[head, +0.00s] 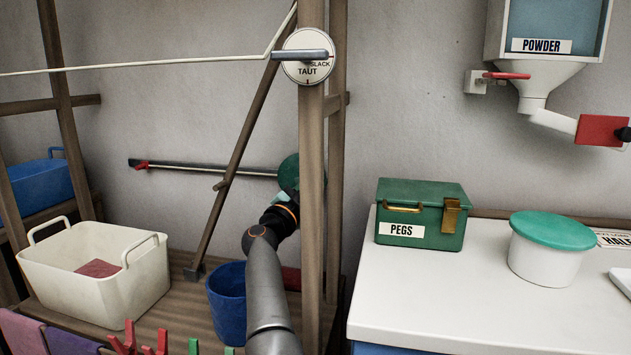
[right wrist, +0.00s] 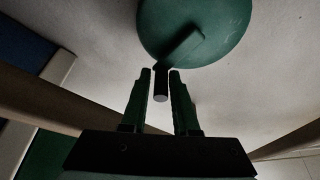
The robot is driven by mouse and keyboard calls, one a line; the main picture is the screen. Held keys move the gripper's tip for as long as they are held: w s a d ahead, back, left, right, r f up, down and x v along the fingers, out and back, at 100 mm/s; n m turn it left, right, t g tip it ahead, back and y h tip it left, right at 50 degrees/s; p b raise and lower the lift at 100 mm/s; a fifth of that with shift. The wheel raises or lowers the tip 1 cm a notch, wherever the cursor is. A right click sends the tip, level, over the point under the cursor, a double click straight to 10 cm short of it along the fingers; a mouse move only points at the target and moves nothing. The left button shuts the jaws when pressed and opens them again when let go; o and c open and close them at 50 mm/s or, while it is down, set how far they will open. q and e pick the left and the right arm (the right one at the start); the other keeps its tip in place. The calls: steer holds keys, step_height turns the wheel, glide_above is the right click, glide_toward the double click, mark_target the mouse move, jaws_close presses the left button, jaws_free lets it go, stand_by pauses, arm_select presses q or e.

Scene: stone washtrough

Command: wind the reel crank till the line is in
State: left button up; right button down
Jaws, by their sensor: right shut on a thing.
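The green reel (head: 288,170) is on the wall behind a wooden post that partly hides it. In the right wrist view the reel (right wrist: 195,25) shows a crank arm (right wrist: 182,48) ending in a dark crank handle (right wrist: 161,97). My right gripper (right wrist: 160,75) is shut on this handle, one finger on each side. The white line (head: 130,66) runs from the left edge to a round dial (head: 307,70) marked SLACK and TAUT, then bends upward. My left gripper is out of view.
Wooden posts (head: 312,190) stand close beside my right arm. A blue bucket (head: 227,295) and a white tub (head: 95,275) sit on the wooden shelf. A green PEGS box (head: 420,212) and a lidded tub (head: 550,250) stand on the white counter to the right.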

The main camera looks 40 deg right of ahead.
steer(key=shift+f+m+g+p, duration=0.3)
steer(key=shift+m+p, duration=0.25)
steer(key=shift+m, duration=0.25)
steer(key=shift+f+m+g+y+p, duration=0.3)
steer(key=shift+f+m+g+p, duration=0.1)
steer(key=shift+m, duration=0.5)
steer(key=shift+w+a+f+m+g+y, duration=0.1)
steer(key=shift+f+m+g+y, duration=0.25)
steer(key=shift+m, duration=0.6)
steer(key=shift+w+a+f+m+g+y, duration=0.15)
steer(key=shift+f+m, duration=0.3)
steer(key=shift+m, duration=0.5)
steer(key=c, duration=0.9)
jaws_free()
steer(key=shift+o, duration=0.5)
steer(key=shift+s+d, duration=0.1)
steer(key=shift+p, duration=0.35)
